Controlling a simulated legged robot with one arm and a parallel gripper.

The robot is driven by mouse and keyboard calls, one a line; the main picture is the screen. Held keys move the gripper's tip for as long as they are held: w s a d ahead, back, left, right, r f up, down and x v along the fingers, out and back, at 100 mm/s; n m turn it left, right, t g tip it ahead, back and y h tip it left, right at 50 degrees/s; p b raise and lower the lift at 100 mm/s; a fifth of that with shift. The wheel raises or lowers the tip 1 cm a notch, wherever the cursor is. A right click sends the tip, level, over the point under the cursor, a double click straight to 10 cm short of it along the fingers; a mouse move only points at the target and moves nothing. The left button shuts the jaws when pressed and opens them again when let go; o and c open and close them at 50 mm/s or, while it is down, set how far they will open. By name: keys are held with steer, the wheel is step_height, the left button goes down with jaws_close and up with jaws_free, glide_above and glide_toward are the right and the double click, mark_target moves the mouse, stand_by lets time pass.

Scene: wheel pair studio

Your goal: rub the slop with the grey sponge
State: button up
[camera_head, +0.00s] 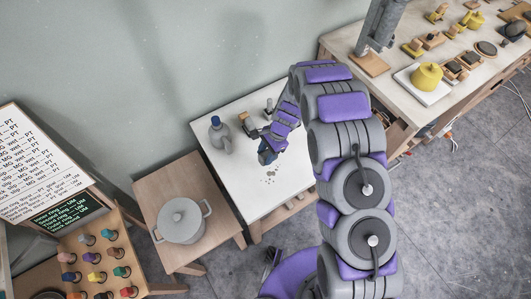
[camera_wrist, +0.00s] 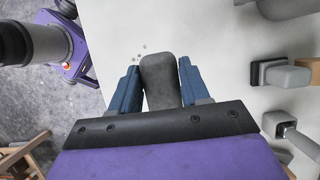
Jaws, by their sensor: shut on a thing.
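My gripper (camera_wrist: 158,82) is shut on the grey sponge (camera_wrist: 160,72), which sits between its two blue fingers in the wrist view. In the head view my gripper (camera_head: 268,153) is low over the white tabletop; I cannot tell whether the sponge touches the surface. The slop (camera_head: 270,174) is a small scatter of brownish bits on the white table (camera_head: 240,190), just in front of my gripper. In the wrist view a few bits of the slop (camera_wrist: 140,52) show just past the sponge's tip, to its left.
A grey bottle with a blue cap (camera_head: 219,135) stands at the white table's back left. Wooden-and-grey blocks (camera_head: 249,124) stand behind my gripper. A grey lidded pot (camera_head: 181,220) is on a wooden stool to the left. A wooden bench (camera_head: 400,75) with several items is at right.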

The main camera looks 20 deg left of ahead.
steer(key=shift+p, duration=0.3)
step_height(320, 180, down, 7)
steer(key=shift+a+r+b, duration=0.15)
steer(key=shift+r+b, duration=0.05)
steer(key=shift+b, duration=0.4)
steer(key=shift+f, duration=0.25)
steer(key=shift+s+d+r+b, duration=0.1)
steer(key=shift+s+d+b, duration=0.2)
steer(key=shift+s+d, duration=0.8)
steer(key=shift+s+d+b, duration=0.25)
steer(key=shift+s+d, duration=0.65)
steer(key=shift+d, duration=0.35)
steer(key=shift+w+a+p, duration=0.75)
steer(key=shift+w+a, duration=0.25)
steer(key=shift+a, duration=0.1)
steer(key=shift+f, duration=0.5)
steer(key=shift+a, duration=0.1)
